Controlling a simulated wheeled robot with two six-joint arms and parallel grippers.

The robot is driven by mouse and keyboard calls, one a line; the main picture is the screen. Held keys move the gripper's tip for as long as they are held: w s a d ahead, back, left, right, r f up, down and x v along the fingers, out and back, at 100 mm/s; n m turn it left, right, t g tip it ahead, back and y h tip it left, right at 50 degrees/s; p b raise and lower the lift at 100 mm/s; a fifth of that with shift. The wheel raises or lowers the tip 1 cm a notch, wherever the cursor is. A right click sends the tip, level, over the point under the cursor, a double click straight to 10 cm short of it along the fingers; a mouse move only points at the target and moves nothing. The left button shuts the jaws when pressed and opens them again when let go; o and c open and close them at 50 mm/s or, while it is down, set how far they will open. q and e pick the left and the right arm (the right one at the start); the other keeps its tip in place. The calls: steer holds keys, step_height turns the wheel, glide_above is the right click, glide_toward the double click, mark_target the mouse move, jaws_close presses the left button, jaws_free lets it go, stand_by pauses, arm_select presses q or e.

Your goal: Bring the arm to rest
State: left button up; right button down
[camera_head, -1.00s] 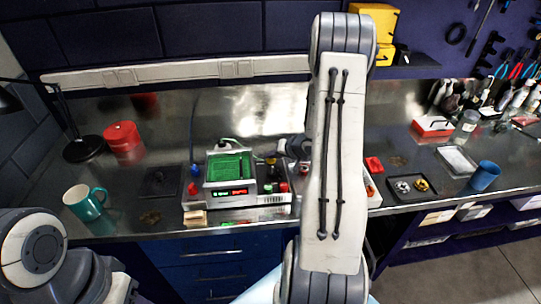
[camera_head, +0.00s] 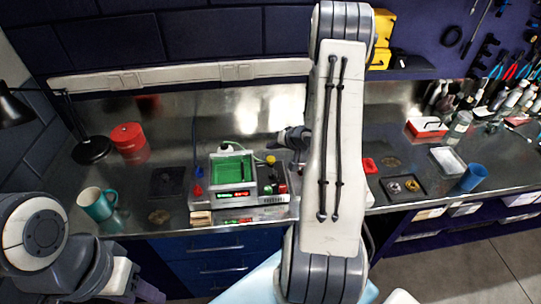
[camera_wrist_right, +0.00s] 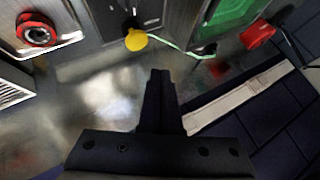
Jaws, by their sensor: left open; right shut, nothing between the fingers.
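My right arm stretches up the middle of the head view over the bench. Its gripper (camera_head: 290,137) shows in part beside the arm, above the back of the bench. In the right wrist view, its dark fingers (camera_wrist_right: 159,82) are together with nothing between them. They hang in front of blurred shiny metal, apart from the items at the top of that view. My left arm is folded at the lower left of the head view. The dark end of the left gripper (camera_head: 146,291) shows at the bottom edge, and its fingertips are hard to make out.
A device with a green screen (camera_head: 232,169) stands left of my right arm. A teal mug (camera_head: 95,204) and red tin (camera_head: 127,137) are further left. A blue cup (camera_head: 473,177) and a tray with round parts (camera_head: 402,188) are right. A yellow knob (camera_wrist_right: 136,40) is near the right fingers.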

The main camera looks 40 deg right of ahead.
stand_by(0.7)
steer(key=shift+w+a, duration=0.25)
steer(key=s+a+r+n+g+h+b, duration=0.1)
steer(key=a+r+n+g+b, duration=0.2)
steer(key=a, duration=0.9)
steer(key=s+a+r+n+g+b, duration=0.1)
steer(key=a+r+n+b, duration=0.3)
steer(key=a, duration=0.7)
steer(key=s+a+n+g+b, duration=0.1)
steer(key=s+a, duration=0.3)
steer(key=s, duration=0.4)
steer(key=s+a+n+g+y+b, duration=0.1)
steer(key=s+a+n, duration=0.3)
steer(key=s, duration=0.4)
steer(key=s+a+n+g+b, duration=0.1)
steer(key=s+a+n+g, duration=0.2)
steer(key=s+a, duration=0.3)
steer(key=s, duration=0.2)
steer(key=shift+s+a+f, duration=0.15)
steer(key=shift+s+f, duration=0.1)
steer(key=shift+s, duration=0.15)
